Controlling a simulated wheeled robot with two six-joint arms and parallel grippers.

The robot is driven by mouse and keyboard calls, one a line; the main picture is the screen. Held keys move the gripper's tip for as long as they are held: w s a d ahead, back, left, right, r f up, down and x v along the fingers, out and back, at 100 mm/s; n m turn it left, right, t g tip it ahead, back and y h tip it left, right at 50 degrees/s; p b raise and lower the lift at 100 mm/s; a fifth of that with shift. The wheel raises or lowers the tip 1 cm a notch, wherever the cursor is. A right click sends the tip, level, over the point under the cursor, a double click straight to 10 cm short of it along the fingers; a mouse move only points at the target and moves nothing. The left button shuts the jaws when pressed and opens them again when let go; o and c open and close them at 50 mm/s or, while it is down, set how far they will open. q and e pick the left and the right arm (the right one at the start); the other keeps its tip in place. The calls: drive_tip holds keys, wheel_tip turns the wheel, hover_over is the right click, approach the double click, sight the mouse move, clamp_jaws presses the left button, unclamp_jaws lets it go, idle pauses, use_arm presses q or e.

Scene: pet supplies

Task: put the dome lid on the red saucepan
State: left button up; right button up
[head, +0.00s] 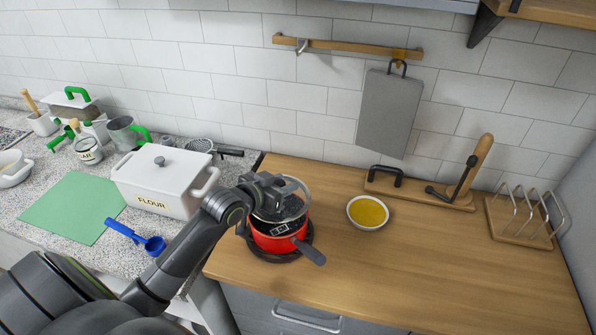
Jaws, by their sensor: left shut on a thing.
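The red saucepan (273,243) stands on a dark round base on the wooden counter, in the middle of the head view. Its dark handle (311,252) points to the lower right. The dome lid (293,205), clear with a grey rim, is over the saucepan and looks tilted. My left gripper (268,201) is shut on the lid, and it hides part of the lid and the pan's left side. I cannot tell whether the lid's lower edge touches the pan's rim. My right gripper is out of view.
A bowl of yellow contents (368,212) stands right of the saucepan. A white flour box (162,182) and a blue scoop (135,237) are on the left counter. A wooden stand (420,188) and a rack (522,222) are at the back right. The front right counter is clear.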

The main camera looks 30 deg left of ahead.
use_arm(q)
drive_tip(key=shift+a+f, duration=0.15)
drive_tip(key=shift+a, duration=0.15)
drive_tip(key=shift+d+f+b, duration=0.1)
drive_tip(key=shift+f+b, duration=0.25)
drive_tip(key=shift+b, duration=0.15)
drive_tip(key=shift+d+f+b, duration=0.1)
drive_tip(key=shift+f+b, duration=0.9)
drive_tip(key=shift+b, duration=0.05)
drive_tip(key=shift+f+b, duration=0.3)
drive_tip(key=shift+f, duration=0.4)
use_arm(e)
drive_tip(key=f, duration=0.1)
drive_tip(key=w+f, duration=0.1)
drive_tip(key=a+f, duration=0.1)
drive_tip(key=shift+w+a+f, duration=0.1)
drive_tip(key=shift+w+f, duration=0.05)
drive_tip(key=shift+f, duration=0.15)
use_arm(q)
drive_tip(key=shift+s+p, duration=0.1)
drive_tip(key=shift+p, duration=0.2)
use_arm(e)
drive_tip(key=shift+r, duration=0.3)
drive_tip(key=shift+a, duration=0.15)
